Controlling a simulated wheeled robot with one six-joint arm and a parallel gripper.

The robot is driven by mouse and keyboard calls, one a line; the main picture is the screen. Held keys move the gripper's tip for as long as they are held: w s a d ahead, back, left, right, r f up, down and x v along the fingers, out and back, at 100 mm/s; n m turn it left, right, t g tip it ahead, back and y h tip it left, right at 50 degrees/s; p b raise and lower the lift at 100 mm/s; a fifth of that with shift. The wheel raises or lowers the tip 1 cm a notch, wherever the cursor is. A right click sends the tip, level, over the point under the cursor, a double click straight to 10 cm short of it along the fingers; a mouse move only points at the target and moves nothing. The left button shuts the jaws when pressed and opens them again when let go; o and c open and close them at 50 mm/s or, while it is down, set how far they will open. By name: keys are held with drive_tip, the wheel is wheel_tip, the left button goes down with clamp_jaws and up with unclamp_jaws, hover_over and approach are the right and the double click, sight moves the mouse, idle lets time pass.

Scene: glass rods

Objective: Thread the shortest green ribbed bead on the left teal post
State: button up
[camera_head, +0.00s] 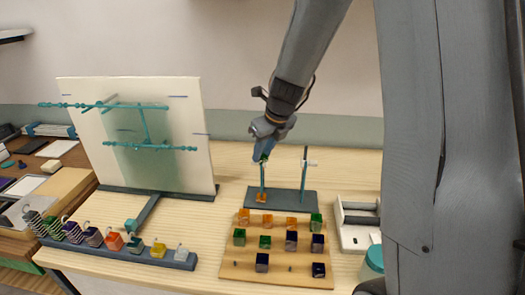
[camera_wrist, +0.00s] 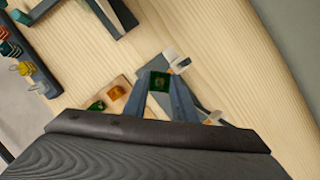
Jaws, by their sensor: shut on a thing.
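The left teal post (camera_head: 262,178) stands upright on a dark base (camera_head: 283,204), with an orange bead (camera_head: 260,197) low on it. My gripper (camera_head: 263,154) is at the top of this post, pointing down. It is shut on a green bead, which shows between the fingertips in the wrist view (camera_wrist: 159,82). The fingers mostly hide this bead in the head view. I cannot tell whether the post's tip is inside its hole.
A wooden peg board (camera_head: 277,276) in front holds several orange, green and dark blue beads. A white tray (camera_head: 355,238) is to the right. A dark rack of colored cubes (camera_head: 120,254) and a white panel with teal rods (camera_head: 180,125) are left.

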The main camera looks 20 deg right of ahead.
wheel_tip(320, 180, down, 7)
drive_tip(key=b, duration=0.4)
drive_tip(key=shift+r, duration=0.2)
idle(1.0)
idle(0.4)
drive_tip(key=o, duration=1.1)
drive_tip(key=shift+v, duration=3.95)
drive_tip(key=s+f+n+g, duration=0.1)
drive_tip(key=s+f+n, duration=0.3)
drive_tip(key=s+n, duration=0.5)
drive_tip(key=s+a+f+n+g+h+b, duration=0.1)
drive_tip(key=s+f+n, duration=0.3)
drive_tip(key=n, duration=1.8)
drive_tip(key=shift+s+a+n+g+h, duration=0.2)
drive_tip(key=shift+s+n+g+h, duration=0.1)
drive_tip(key=shift+s, duration=2.6)
